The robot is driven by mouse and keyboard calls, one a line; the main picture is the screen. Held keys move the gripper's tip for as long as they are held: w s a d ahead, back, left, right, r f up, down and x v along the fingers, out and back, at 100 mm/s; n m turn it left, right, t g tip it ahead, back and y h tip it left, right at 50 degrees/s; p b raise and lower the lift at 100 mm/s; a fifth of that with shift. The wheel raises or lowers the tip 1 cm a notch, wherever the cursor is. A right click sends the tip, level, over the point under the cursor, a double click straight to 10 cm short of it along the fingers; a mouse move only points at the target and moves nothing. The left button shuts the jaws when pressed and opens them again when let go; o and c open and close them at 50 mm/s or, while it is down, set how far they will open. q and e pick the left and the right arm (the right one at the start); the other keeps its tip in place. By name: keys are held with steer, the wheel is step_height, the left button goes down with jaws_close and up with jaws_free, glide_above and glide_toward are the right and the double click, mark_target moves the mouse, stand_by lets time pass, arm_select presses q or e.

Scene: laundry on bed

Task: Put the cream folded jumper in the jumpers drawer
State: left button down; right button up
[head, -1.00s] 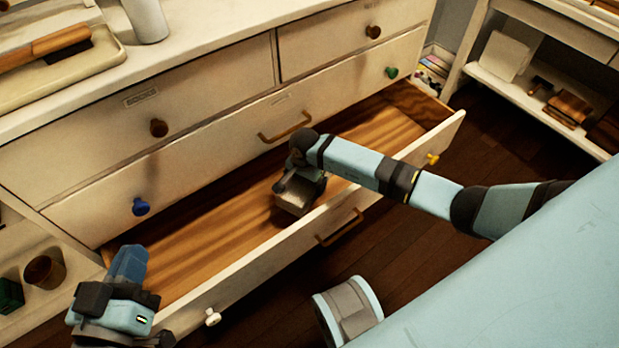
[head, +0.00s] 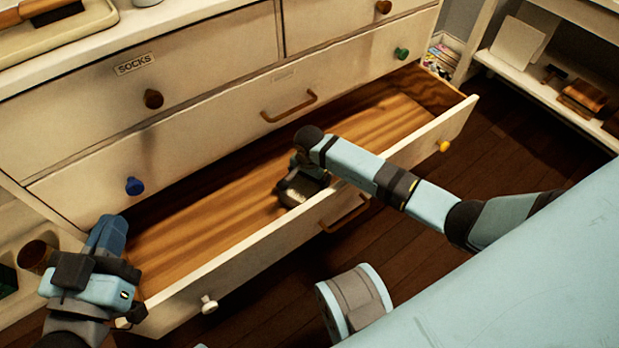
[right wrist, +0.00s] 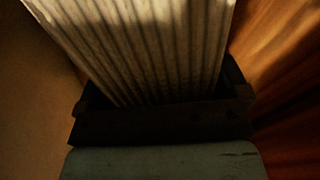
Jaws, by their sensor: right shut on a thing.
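My right gripper (head: 300,190) reaches down over the front wall into the open lower drawer (head: 225,270). In the right wrist view it is shut on a cream ribbed cloth (right wrist: 140,45), which matches the cream folded jumper. In the head view my gripper and arm mostly hide the jumper, so I cannot tell whether it touches the drawer floor. The drawer's wooden floor looks bare around the gripper. My left gripper (head: 110,285) is by the drawer's left end; its fingers are not clear. I see no readable label on the open drawer.
The closed drawer directly above has a small unreadable label (head: 283,75) and a wooden handle (head: 289,107). The upper left drawer is labelled SOCKS (head: 136,64). The open drawer's front stands out over the dark floor. A white shelf unit (head: 535,90) stands at the right.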

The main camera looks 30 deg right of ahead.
arm_select(q)
steer(key=shift+f+b, duration=0.4)
arm_select(e)
steer(key=shift+f, duration=0.6)
steer(key=o, duration=0.8)
step_height(320, 180, up, 5)
steer(key=p, duration=0.2)
steer(key=shift+f+p, duration=0.1)
steer(key=shift+p, duration=0.2)
step_height(320, 180, up, 4)
steer(key=shift+r+p, duration=0.1)
steer(key=shift+p, duration=0.75)
step_height(320, 180, up, 4)
steer(key=shift+p, duration=0.75)
arm_select(q)
steer(key=s+r+n, duration=0.1)
steer(key=s+d+r+n, duration=0.1)
steer(key=shift+n+g, duration=0.4)
arm_select(e)
steer(key=shift+r, duration=0.45)
